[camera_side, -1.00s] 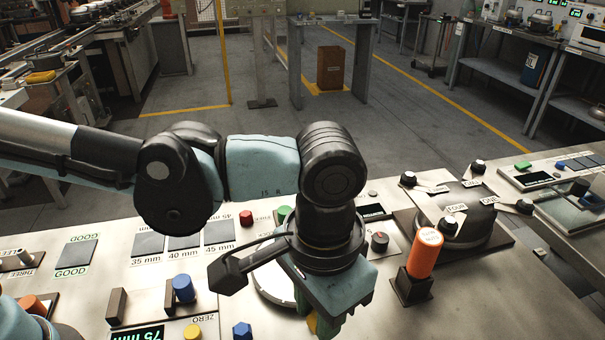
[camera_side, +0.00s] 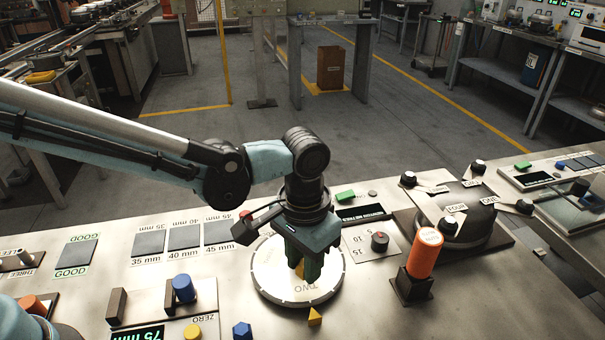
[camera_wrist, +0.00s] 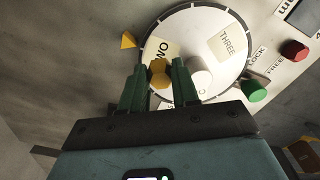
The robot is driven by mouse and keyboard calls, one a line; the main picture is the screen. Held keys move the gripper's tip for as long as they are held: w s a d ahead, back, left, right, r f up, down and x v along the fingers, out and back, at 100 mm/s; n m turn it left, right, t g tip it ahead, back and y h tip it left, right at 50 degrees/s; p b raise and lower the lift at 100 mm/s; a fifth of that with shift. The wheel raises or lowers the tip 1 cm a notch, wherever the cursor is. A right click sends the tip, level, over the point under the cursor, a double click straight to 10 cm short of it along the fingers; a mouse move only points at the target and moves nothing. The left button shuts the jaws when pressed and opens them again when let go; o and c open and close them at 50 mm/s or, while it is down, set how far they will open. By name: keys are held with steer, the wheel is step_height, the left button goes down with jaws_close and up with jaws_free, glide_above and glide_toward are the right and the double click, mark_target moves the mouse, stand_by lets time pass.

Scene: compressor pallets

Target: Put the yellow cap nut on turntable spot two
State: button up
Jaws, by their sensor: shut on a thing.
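The yellow cap nut (camera_wrist: 159,72) sits between the two green fingers of my gripper (camera_wrist: 160,85) in the wrist view. My gripper (camera_side: 305,272) is shut on it, over the white turntable (camera_side: 268,285). In the side view the fingers hide most of the nut. The spot label TWO (camera_wrist: 160,50) lies just beyond the nut in the wrist view, and THREE (camera_wrist: 228,41) is to its right. I cannot tell whether the nut touches the disc.
A yellow pointer (camera_side: 315,317) stands at the turntable's front edge. A green knob (camera_wrist: 254,91) and a red knob (camera_wrist: 294,50) are by the disc. An orange cylinder (camera_side: 425,254) stands upright to the right. A blue nut (camera_side: 242,330) lies at front left.

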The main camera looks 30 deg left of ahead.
mark_target(304, 289)
steer(key=shift+f, duration=2)
steer(key=shift+f, duration=0.15)
steer(key=o, duration=1)
